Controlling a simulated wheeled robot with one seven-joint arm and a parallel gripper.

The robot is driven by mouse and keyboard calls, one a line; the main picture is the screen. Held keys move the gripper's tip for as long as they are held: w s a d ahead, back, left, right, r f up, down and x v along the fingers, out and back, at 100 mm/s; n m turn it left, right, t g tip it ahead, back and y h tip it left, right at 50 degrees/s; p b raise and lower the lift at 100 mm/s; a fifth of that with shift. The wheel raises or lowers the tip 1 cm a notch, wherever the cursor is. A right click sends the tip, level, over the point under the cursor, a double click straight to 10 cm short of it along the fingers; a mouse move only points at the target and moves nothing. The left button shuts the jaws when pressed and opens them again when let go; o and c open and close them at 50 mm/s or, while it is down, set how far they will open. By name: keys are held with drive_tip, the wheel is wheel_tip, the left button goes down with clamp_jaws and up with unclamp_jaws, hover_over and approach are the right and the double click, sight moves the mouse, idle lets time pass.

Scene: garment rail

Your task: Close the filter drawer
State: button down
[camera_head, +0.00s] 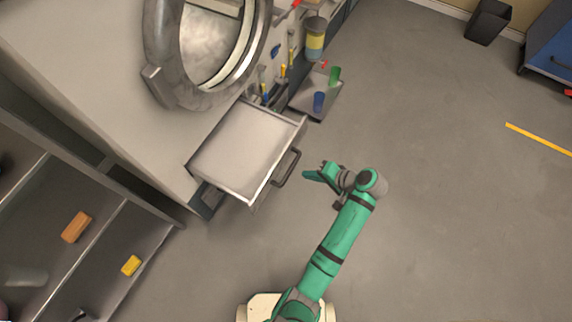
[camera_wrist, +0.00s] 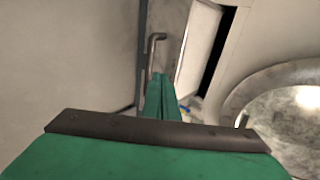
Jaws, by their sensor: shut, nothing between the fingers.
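The filter drawer (camera_head: 240,150) stands pulled out from the front of the pale machine, below the round door ring. It has a light flat top and a dark bar handle (camera_head: 287,168) on its front. In the wrist view the handle (camera_wrist: 154,52) shows just beyond the fingertips, with part of the drawer (camera_wrist: 200,40) to the right. My gripper (camera_head: 308,175) is shut and empty, a short way in front of the handle and apart from it in the head view. In the wrist view its green fingers (camera_wrist: 160,92) are together and point toward the drawer front.
The round metal door ring (camera_head: 178,82) is above the drawer. A small shelf (camera_head: 318,103) with coloured items juts out beside it. A shelf unit with an orange block (camera_head: 75,227) and a yellow block (camera_head: 131,265) is at lower left.

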drive_tip(key=d+r, duration=0.1)
drive_tip(key=r, duration=0.1)
approach(278, 165)
wheel_tip(278, 165, down, 3)
drive_tip(key=shift+w+a+f+y, duration=0.25)
drive_tip(key=shift+w+a+y, duration=0.05)
drive_tip(key=shift+w+a, duration=0.85)
drive_tip(key=shift+a, duration=0.4)
